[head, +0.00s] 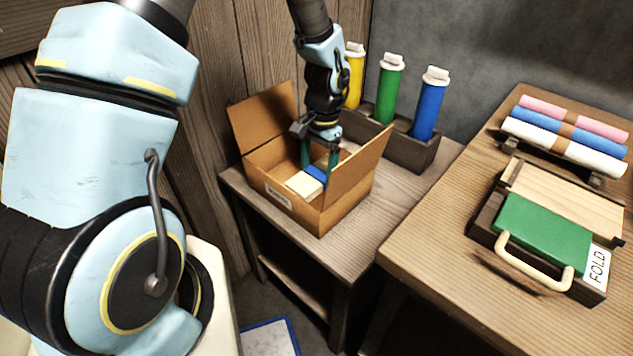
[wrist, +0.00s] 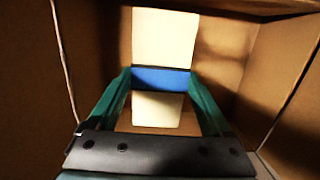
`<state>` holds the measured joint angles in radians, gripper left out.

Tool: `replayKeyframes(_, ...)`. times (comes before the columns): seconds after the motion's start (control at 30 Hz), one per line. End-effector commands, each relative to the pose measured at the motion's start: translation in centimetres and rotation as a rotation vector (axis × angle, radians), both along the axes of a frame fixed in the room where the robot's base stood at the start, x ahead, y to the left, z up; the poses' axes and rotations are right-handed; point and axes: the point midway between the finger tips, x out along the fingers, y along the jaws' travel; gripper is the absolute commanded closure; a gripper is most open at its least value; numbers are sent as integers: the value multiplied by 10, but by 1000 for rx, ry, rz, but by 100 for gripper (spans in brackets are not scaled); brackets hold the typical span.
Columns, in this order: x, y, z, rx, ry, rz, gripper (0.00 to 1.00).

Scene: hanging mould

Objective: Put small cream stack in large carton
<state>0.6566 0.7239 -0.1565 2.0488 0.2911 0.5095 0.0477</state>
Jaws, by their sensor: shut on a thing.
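The large carton (head: 318,215) stands open on the small side table, its flaps spread up and out. The small cream stack (head: 305,184) with a blue band (head: 317,173) is inside the carton. In the wrist view the stack (wrist: 165,38) runs lengthwise between carton walls, with the blue band (wrist: 161,78) across it. My gripper (head: 320,165) reaches down into the carton. Its green fingers (wrist: 161,82) are shut on the stack at the band. I cannot tell whether the stack touches the carton floor.
A dark rack (head: 420,150) with yellow, green and blue bottles stands behind the carton. On the right, the larger table (head: 420,235) bears a folding board (head: 540,235) marked FOLD and a holder with pink, blue and white rolls (head: 565,140). Carton walls surround my gripper closely.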

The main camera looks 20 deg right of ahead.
Motion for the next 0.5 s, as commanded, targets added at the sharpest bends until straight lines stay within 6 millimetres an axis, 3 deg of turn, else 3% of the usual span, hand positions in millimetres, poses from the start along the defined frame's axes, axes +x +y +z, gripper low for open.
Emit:
replayKeyframes(0.33, 0, 0, -38, 2, 1, 0, 84)
replayKeyframes(0.5, 0, 0, -41, 0, -1, 0, 84)
